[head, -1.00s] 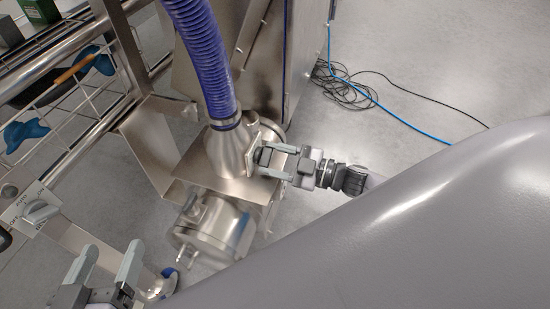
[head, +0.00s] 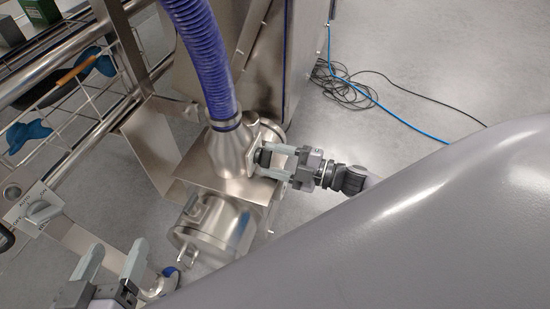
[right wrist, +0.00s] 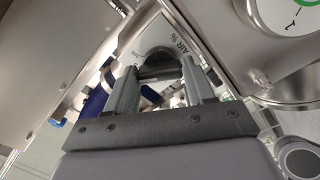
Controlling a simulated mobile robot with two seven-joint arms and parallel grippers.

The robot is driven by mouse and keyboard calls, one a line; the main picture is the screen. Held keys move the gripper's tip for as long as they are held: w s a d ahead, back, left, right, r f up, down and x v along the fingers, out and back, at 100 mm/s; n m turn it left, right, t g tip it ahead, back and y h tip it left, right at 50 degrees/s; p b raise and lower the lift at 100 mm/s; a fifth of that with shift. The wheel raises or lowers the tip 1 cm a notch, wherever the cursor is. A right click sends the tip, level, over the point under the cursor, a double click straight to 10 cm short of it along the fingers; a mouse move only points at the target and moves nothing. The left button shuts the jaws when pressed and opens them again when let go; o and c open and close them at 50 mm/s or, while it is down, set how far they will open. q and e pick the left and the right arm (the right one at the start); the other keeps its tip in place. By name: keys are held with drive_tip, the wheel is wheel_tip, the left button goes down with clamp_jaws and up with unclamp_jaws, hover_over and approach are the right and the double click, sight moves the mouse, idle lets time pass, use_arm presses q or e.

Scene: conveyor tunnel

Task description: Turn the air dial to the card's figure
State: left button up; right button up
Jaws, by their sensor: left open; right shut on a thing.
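The air dial is a dark round knob (right wrist: 160,62) on a pale plate marked "AIR %" (right wrist: 182,45) in the right wrist view. My right gripper (right wrist: 160,74) is shut on the knob, one finger on each side. In the head view my right gripper (head: 268,160) reaches in from the right to the steel housing beside the blue hose, and the knob is mostly hidden between its fingers. The dial's exact setting cannot be read. I cannot pick out the card. My left gripper (head: 115,258) is open and empty at the lower left.
A ribbed blue hose (head: 201,50) runs into the steel housing above a steel canister (head: 215,225). A selector switch (head: 42,212) marked AUTO and OFF is at left, near a wire basket with blue items. A round white face (right wrist: 288,14) shows a "1". Cables lie on the floor.

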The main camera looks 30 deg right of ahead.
drive_tip(key=shift+n, duration=0.3)
drive_tip(key=o, duration=1)
drive_tip(key=shift+o, duration=0.2)
drive_tip(key=shift+s+f, duration=0.1)
